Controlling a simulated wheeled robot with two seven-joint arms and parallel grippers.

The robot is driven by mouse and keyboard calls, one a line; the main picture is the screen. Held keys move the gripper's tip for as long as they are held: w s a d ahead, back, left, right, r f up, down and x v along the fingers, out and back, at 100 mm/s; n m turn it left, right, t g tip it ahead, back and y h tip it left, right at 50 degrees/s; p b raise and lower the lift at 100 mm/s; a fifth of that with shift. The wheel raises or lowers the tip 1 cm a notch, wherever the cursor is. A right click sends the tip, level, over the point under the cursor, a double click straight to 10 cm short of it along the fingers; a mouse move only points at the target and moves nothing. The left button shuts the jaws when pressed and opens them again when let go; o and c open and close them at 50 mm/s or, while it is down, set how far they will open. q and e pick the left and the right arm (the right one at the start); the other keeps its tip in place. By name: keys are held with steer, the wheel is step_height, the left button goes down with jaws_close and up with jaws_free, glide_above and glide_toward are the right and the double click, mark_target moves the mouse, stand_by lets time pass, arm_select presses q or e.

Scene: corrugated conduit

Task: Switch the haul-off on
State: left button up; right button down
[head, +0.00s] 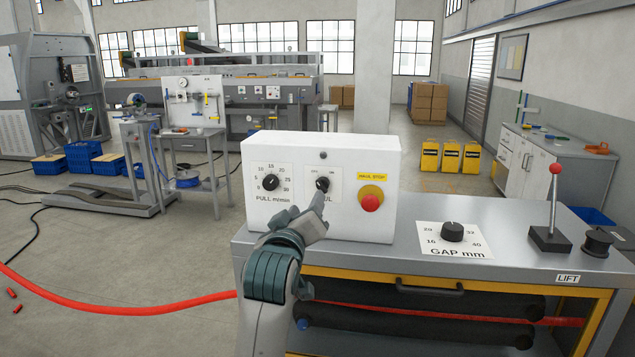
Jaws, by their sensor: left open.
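The haul-off's white control box (290,145) stands on the grey machine top. Its middle switch, a small black knob (322,184), sits on a white plate whose lower label is partly hidden by my gripper. My left gripper (320,200) is just below and in front of this knob, with its fingertips close to it; I cannot tell whether they touch. It is open. Left of the switch is the black PULL m/min dial (271,182). Right of it is the red HAUL STOP button (371,201) on a yellow base. My right gripper is not in view.
On the machine top (450,210) are a GAP mm knob (452,231) and a red-tipped lift lever (552,210), right of the box. A red conduit (130,308) runs across from the left into the dark rollers (420,325) below.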

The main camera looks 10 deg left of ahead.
mark_target(318, 183)
arm_select(q)
steer(key=w+p, duration=0.2)
steer(key=w, duration=0.4)
steer(key=w+p, duration=0.2)
steer(key=w, duration=0.4)
steer(key=shift+w+d+r, duration=0.1)
steer(key=shift+w+d, duration=0.1)
steer(key=shift+w, duration=0.15)
steer(key=shift+w+p, duration=0.3)
steer(key=shift+w, duration=0.45)
steer(key=c, duration=1.1)
